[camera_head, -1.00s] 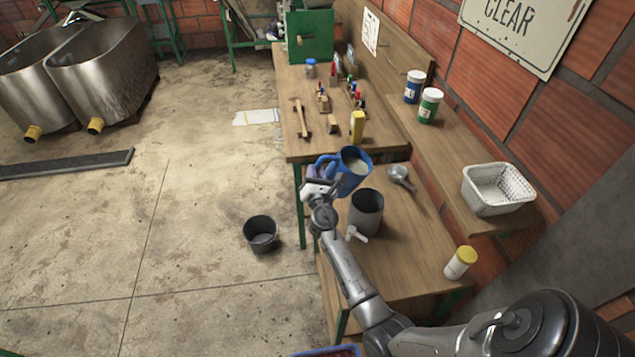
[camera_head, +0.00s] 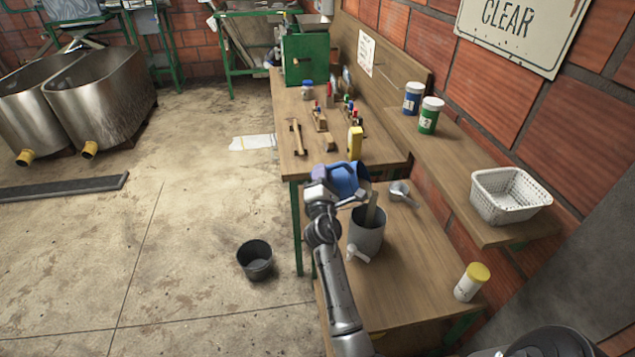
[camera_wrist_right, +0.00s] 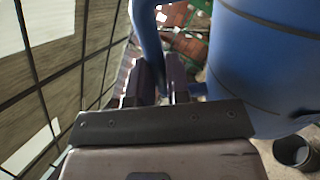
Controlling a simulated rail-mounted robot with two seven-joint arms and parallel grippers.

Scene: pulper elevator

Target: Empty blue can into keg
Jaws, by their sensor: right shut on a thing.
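The blue can (camera_head: 345,177) is tilted toward the right above the grey keg (camera_head: 366,236), apart from it. A grey-brown stream (camera_head: 371,208) runs from the can's lip into the keg's open top. The keg stands upright on the lower bench, with a white tap on its front. My right gripper (camera_head: 321,181) is at the can's left side, shut on its handle. In the right wrist view the fingers (camera_wrist_right: 162,85) close around the blue handle, beside the can's large body (camera_wrist_right: 265,60). The can's inside and the keg's fill level are hidden. My left gripper is not in view.
A metal scoop (camera_head: 402,193) lies right of the keg, and a yellow-lidded jar (camera_head: 471,282) stands near the front. A yellow bottle (camera_head: 355,141) and tools are on the upper bench behind. A dark bucket (camera_head: 255,260) stands on the floor at left.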

